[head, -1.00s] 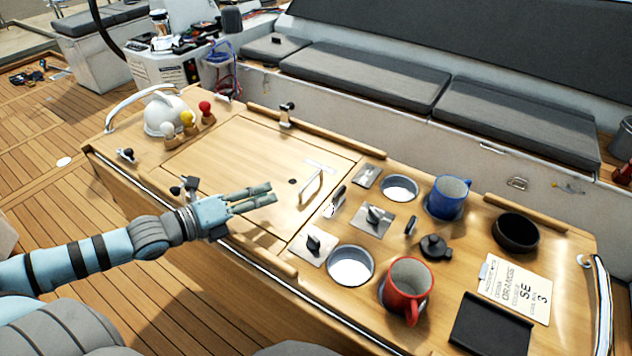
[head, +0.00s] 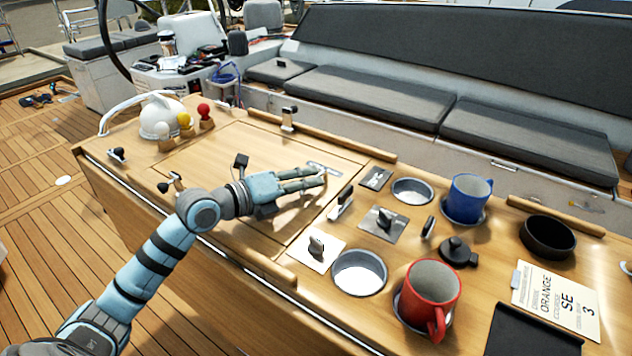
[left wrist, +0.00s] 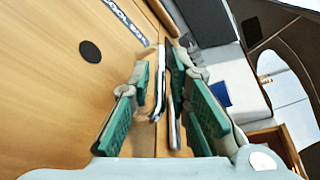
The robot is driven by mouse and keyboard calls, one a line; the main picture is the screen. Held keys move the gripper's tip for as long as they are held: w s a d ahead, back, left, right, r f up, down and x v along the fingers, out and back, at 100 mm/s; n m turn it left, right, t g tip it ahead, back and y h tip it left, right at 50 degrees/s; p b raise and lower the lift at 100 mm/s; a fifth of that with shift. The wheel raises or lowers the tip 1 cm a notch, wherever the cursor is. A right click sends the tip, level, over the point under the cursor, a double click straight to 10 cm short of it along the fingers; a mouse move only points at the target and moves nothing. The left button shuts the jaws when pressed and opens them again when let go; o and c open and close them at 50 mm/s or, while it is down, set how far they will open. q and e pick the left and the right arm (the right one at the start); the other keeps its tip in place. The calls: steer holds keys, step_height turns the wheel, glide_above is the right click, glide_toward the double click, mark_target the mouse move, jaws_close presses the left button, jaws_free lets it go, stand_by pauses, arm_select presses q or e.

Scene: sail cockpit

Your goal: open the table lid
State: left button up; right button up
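The table lid (head: 225,148) is a pale wooden panel in the table top, lying flat and shut. It also shows in the left wrist view (left wrist: 75,115) with a dark round spot. Its metal handle (left wrist: 160,82) stands between the fingers of my left gripper (head: 318,177), which hide most of it in the head view. In the left wrist view my left gripper (left wrist: 161,75) is open, with green pads on either side of the handle and gaps visible between. My right gripper is not in view.
Right of the lid are metal latches, a blue mug (head: 468,196), a red mug (head: 428,292), a black bowl (head: 547,238) and a card (head: 556,300). Coloured knobs and a white compass dome (head: 160,112) stand at the left end. Cushioned benches (head: 370,98) lie behind.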

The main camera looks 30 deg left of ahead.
arm_select(q)
steer(key=x, duration=0.3)
steer(key=shift+w, duration=0.1)
jaws_close()
